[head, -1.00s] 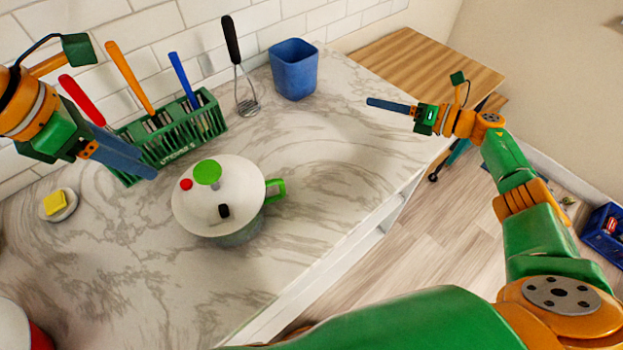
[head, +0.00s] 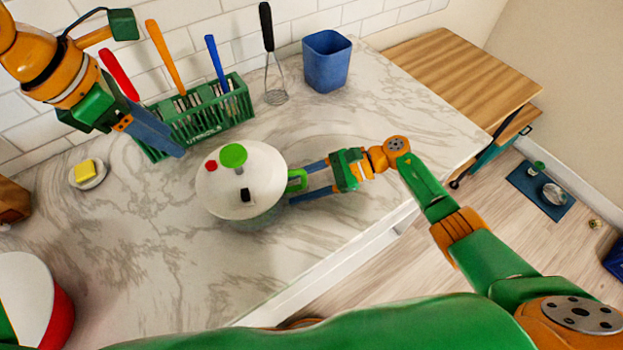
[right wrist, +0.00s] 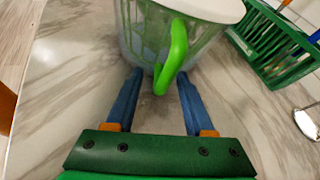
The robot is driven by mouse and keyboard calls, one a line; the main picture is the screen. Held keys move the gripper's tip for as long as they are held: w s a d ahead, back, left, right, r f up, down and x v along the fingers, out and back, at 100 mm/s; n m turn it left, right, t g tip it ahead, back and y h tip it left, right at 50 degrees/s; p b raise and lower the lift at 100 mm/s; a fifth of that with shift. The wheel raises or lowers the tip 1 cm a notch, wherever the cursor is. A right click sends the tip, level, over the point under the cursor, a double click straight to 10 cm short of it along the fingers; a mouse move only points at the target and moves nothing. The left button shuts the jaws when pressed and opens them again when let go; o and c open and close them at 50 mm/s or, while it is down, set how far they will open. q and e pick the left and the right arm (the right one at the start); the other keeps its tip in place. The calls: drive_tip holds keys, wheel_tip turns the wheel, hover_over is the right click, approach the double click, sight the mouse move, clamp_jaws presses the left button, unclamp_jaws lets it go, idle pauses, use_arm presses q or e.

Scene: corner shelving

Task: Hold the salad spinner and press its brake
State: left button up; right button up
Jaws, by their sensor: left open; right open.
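The salad spinner (head: 240,178) stands upright on the marble counter, with a white lid, a green round knob (head: 233,155), a red button (head: 211,166), a black button (head: 245,195) and a green side handle (head: 297,180). Which button is the brake I cannot tell. My right gripper (head: 300,183) is open at the handle's side; in the right wrist view its blue fingers lie either side of the green handle (right wrist: 173,60), with gaps to it. My left gripper (head: 180,150) is up and left of the spinner, above the counter near the utensil holder, apart from the spinner.
A green utensil holder (head: 205,118) with several handled tools stands behind the spinner. A whisk-like masher (head: 274,75) and a blue cup (head: 327,62) are by the wall. A yellow block on a dish (head: 88,174) is at left, a red and white container (head: 35,300) at front left. Counter ahead of the spinner is clear.

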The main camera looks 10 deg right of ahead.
drive_tip(key=shift+d, duration=0.1)
clamp_jaws()
idle(1.4)
drive_tip(key=shift+c, duration=0.7)
unclamp_jaws()
clamp_jaws()
idle(0.4)
